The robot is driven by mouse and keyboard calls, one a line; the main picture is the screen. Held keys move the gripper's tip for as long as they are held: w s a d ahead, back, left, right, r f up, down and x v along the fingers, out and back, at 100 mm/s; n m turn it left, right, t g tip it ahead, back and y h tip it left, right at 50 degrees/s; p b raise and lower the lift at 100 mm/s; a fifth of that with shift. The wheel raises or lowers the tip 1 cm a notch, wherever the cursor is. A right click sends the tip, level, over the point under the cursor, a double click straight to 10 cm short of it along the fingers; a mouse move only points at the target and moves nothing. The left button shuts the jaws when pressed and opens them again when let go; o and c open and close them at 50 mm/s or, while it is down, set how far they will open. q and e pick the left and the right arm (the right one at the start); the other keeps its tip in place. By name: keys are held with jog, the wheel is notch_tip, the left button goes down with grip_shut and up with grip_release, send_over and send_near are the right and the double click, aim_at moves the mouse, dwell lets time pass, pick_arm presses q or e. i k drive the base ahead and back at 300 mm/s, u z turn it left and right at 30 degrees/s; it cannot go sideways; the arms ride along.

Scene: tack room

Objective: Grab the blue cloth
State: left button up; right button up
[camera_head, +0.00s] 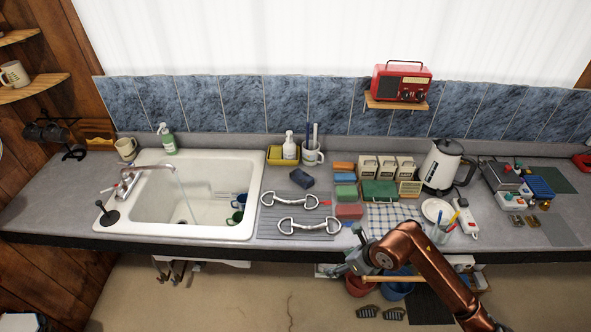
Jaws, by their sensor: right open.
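A dark blue item (302,178), which looks like a folded cloth or a sponge, lies at the back of the grey draining mat (268,228) right of the sink. A blue-and-white checked cloth (385,215) lies flat on the counter further right, its front partly hidden by my right arm. My right gripper (350,250) is open at the counter's front edge, in front of the checked cloth and to its left. It is apart from the dark blue item. My left gripper is not in view.
Two metal bits (308,226) lie on the mat between my right gripper and the dark blue item. A white sink (190,210) with running water is at the left.

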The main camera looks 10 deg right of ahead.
aim_at(305, 180)
jog(key=z, duration=0.05)
jog(key=i, duration=1.5)
